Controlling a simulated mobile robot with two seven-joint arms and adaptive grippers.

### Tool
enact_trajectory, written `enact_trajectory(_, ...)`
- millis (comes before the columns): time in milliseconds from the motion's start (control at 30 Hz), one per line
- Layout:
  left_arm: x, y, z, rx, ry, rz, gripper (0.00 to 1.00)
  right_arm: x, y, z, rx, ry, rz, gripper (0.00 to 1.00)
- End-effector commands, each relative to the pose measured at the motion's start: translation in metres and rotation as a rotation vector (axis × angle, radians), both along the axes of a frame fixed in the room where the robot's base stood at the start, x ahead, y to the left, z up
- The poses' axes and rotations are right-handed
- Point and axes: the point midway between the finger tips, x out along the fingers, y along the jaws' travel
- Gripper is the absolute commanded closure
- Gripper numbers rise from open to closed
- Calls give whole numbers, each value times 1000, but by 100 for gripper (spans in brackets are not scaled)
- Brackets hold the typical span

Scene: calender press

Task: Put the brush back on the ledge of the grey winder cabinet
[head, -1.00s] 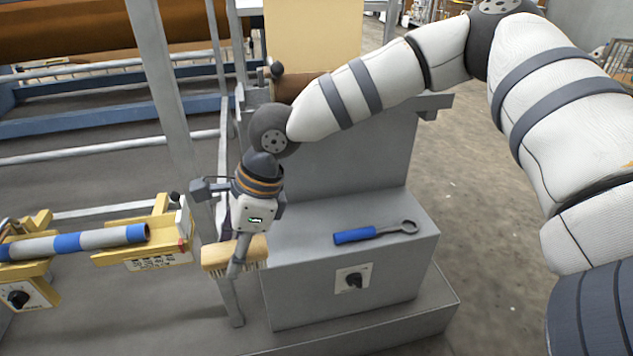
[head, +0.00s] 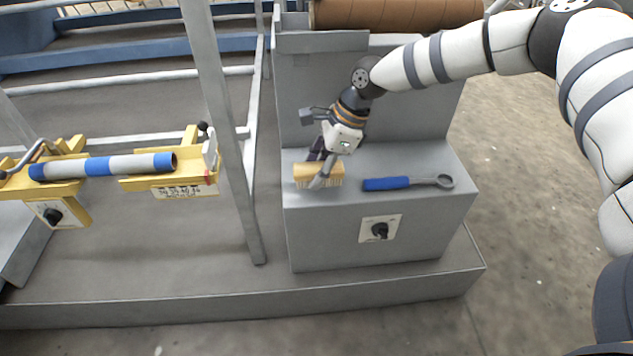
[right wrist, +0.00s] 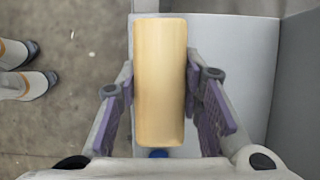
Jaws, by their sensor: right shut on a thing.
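The brush (head: 318,170) has a pale wooden block with bristles pointing down. My right gripper (head: 322,174) is shut on the brush across its block. It holds the brush at the left end of the ledge (head: 415,163) of the grey winder cabinet (head: 330,235). I cannot tell whether the bristles touch the ledge. In the right wrist view the block (right wrist: 160,80) lies between the two finger pads, and the light grey ledge (right wrist: 235,75) shows beside it. My left gripper is not in view.
A blue-handled ring wrench (head: 388,183) lies on the ledge just right of the brush. A black knob (head: 380,230) is on the cabinet front. A grey upright post (head: 228,130) stands to the left, with a blue-banded roll (head: 120,165) on yellow supports beyond it.

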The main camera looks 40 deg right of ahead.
Motion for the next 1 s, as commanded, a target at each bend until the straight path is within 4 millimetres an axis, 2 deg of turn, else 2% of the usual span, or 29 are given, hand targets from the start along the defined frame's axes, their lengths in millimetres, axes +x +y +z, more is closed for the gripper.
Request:
enact_trajectory(33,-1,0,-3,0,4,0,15,-2,1,-15,-1,9,3,97)
enact_trajectory(100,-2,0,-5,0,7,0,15,-2,2,-27,-1,8,3,97)
enact_trajectory(467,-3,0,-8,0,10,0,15,-2,2,-33,0,4,2,97)
enact_trajectory(500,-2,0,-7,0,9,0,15,-2,2,-31,0,4,2,57)
enact_trajectory(567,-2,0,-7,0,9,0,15,-1,2,-31,0,4,2,46)
enact_trajectory(833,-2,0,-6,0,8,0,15,-1,2,-30,0,3,2,46)
enact_trajectory(933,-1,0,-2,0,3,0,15,-2,0,-19,0,0,1,46)
enact_trajectory(1000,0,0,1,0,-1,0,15,-4,-6,-4,1,-3,-1,46)
